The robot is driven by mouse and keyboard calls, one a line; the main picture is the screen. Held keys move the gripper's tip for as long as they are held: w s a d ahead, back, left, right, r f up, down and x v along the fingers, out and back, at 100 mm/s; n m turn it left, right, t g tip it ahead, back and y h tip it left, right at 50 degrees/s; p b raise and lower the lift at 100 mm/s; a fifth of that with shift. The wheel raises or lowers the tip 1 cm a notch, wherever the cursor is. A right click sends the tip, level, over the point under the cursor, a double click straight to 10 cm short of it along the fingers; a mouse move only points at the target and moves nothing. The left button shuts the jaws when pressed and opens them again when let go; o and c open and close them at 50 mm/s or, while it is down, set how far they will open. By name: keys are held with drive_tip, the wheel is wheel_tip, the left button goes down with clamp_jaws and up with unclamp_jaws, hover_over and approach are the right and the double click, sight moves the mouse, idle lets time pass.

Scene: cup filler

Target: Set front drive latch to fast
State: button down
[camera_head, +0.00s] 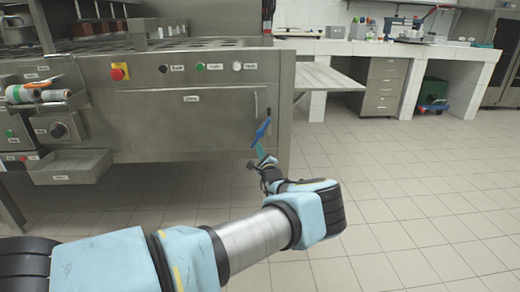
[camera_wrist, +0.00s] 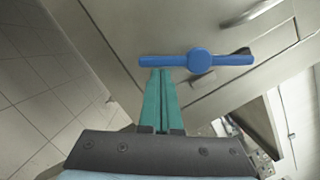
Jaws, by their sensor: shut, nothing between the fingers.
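A blue latch handle (camera_head: 262,131) is on the right end of the steel machine's front, beside the large door panel. In the head view it stands steeply tilted. In the wrist view it is a blue bar (camera_wrist: 226,60) with a round hub in its middle. My gripper (camera_head: 261,149) has teal fingers, shut and empty, close to the handle's lower end. In the wrist view the fingertips (camera_wrist: 161,72) are at the bar's left arm; I cannot tell whether they touch it. No mark for fast is readable.
The steel machine's door (camera_head: 190,115) has a vertical bar handle near its right edge. A red emergency button (camera_head: 118,72) and small buttons sit above. A steel tray (camera_head: 70,167) juts out at the left. The tiled floor (camera_head: 420,200) at the right is clear.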

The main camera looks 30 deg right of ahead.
sight(253, 146)
drive_tip(key=shift+a, duration=0.15)
drive_tip(key=m+p, duration=0.1)
drive_tip(key=m, duration=0.1)
drive_tip(key=a+r+m+h+p, duration=0.1)
drive_tip(key=m+p, duration=0.1)
drive_tip(key=w+a+m+h+p, duration=0.1)
drive_tip(key=m+p, duration=0.1)
drive_tip(key=m, duration=0.1)
drive_tip(key=shift+a+r, duration=0.1)
drive_tip(key=shift+r, duration=0.1)
drive_tip(key=m+p, duration=0.1)
drive_tip(key=r+m+h+p, duration=0.1)
drive_tip(key=m, duration=0.1)
drive_tip(key=a+m+p, duration=0.1)
drive_tip(key=shift+w+a+r+m+h, duration=0.1)
drive_tip(key=shift+w+r+m+h, duration=0.1)
drive_tip(key=shift+w+m+h, duration=0.15)
drive_tip(key=shift+a+p, duration=0.1)
drive_tip(key=shift+p, duration=0.35)
